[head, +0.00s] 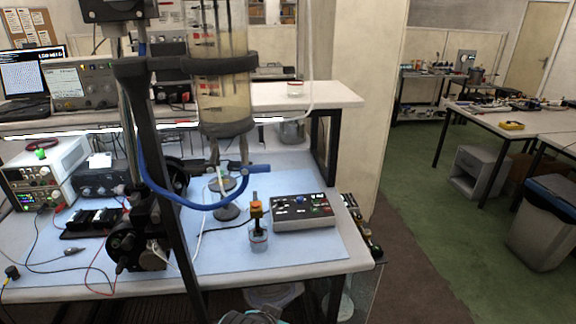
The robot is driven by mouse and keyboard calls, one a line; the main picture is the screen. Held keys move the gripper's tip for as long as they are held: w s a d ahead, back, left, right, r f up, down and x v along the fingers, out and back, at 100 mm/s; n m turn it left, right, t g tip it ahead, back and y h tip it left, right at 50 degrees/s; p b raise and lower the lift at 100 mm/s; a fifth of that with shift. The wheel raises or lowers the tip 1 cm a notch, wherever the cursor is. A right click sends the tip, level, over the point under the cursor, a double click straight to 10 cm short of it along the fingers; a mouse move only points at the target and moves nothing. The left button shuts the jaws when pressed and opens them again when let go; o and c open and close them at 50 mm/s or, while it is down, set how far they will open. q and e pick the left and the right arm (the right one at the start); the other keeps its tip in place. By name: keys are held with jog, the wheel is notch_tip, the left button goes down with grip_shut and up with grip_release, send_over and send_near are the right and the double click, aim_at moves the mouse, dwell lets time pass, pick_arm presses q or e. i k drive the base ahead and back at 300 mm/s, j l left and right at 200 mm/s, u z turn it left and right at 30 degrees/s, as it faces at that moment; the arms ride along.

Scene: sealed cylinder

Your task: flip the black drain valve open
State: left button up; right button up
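A clear upright cylinder (222,95) with cloudy, yellowish liquid hangs over the workbench, held by a black clamp (218,64) on a dark stand. Its dark bottom cap (224,129) has narrow fittings below it.
Instruments and cables crowd the left side. The dark stand post (165,190) crosses the bench. Open floor (425,215) lies to the right.

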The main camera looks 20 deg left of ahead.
aim_at(207, 168)
jog(key=j+u, duration=0.15)
jog(key=u, duration=0.2)
jog(key=k+j+u, duration=0.1)
jog(key=u, duration=0.25)
jog(key=j+u, duration=0.2)
jog(key=u, duration=0.15)
